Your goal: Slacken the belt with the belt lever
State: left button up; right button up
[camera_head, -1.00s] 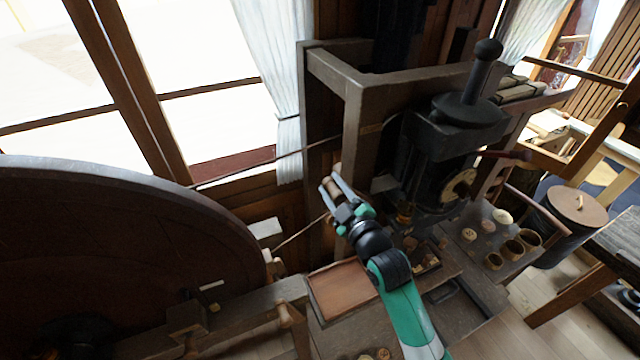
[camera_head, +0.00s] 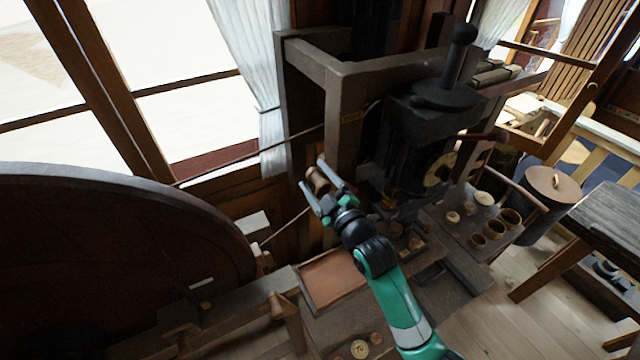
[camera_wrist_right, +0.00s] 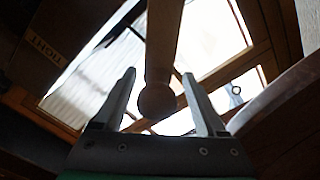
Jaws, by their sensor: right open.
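The belt lever (camera_head: 317,181) is a turned wooden handle with a rounded end, near the foot of the grey wooden frame. My right gripper (camera_head: 313,174) is open, with one finger on each side of the lever's end. In the right wrist view, the lever (camera_wrist_right: 160,50) comes down from the top and its round end lies between the open fingertips (camera_wrist_right: 158,74); gaps show on both sides. The belt (camera_head: 240,160) is a thin dark cord running from the large wheel (camera_head: 110,250) towards the frame. My left gripper is not in view.
The grey frame (camera_head: 335,110) and a dark machine (camera_head: 420,130) stand behind and right of my right gripper. A shallow wooden tray (camera_head: 333,280) lies below it. A bench (camera_head: 455,225) with small round pieces and cups is at the right. A lidded bin (camera_head: 540,210) stands further right.

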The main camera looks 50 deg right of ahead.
jog(key=v, duration=1.1)
jog(key=shift+s+b, duration=0.25)
jog(key=shift+b, duration=0.05)
jog(key=shift+a, duration=0.1)
jog(key=w+a+r+n+t+y+p, duration=0.1)
jog(key=w+a+r+t+p, duration=0.2)
jog(key=r, duration=0.8)
jog(key=a+r+t+y+p, duration=0.15)
jog(key=a+r, duration=0.25)
jog(key=r, duration=0.8)
jog(key=s+a+r+m+t+y+p, duration=0.1)
jog(key=s+a+r+m+t+y, duration=0.1)
jog(key=r, duration=0.9)
jog(key=s+a+r+m+t+y+p, duration=0.1)
jog(key=s+a+r+m+t+y, duration=0.2)
jog(key=r, duration=0.9)
jog(key=s+a, duration=0.2)
jog(key=shift+s+a+m+t, duration=0.25)
jog(key=shift+s+m+t, duration=0.1)
jog(key=shift+m, duration=0.05)
